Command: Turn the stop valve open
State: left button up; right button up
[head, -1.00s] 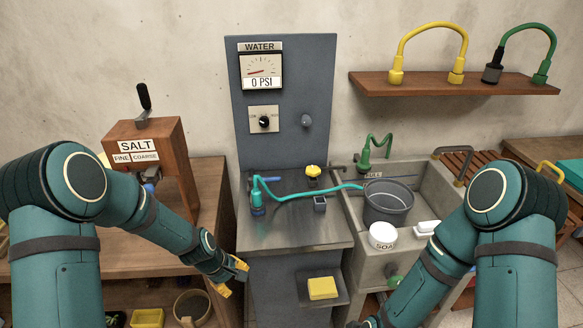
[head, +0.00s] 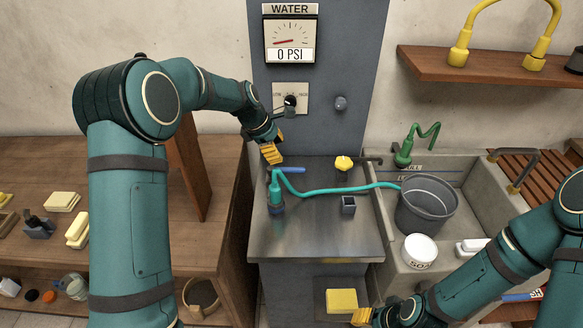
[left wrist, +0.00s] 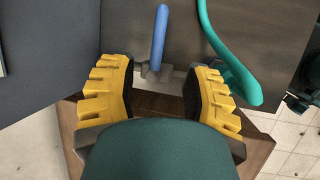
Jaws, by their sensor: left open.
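The stop valve appears to be the blue lever (head: 291,170) at the back left of the steel counter (head: 315,235). It points to the right in the head view. In the left wrist view the blue lever (left wrist: 159,35) stretches away from a grey metal stem, just beyond and between the fingertips. My left gripper (head: 271,153) is open and empty, just above and left of the lever, with no contact visible. It also shows in the left wrist view (left wrist: 160,75). My right gripper (head: 362,316) is low by the counter's front; its jaws are unclear.
A teal hose (head: 335,190) runs from a fitting beside the lever to a grey bucket (head: 427,205) in the sink. A yellow knob (head: 343,163) stands right of the lever. The gauge (head: 290,42) reads 0 PSI. A grey panel (head: 350,70) rises behind.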

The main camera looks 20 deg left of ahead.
aim_at(290, 168)
pick_arm(q)
jog(key=b+x, duration=0.1)
jog(key=x, duration=0.9)
jog(key=shift+w+f, duration=0.1)
jog(key=shift+w, duration=0.05)
grip_shut()
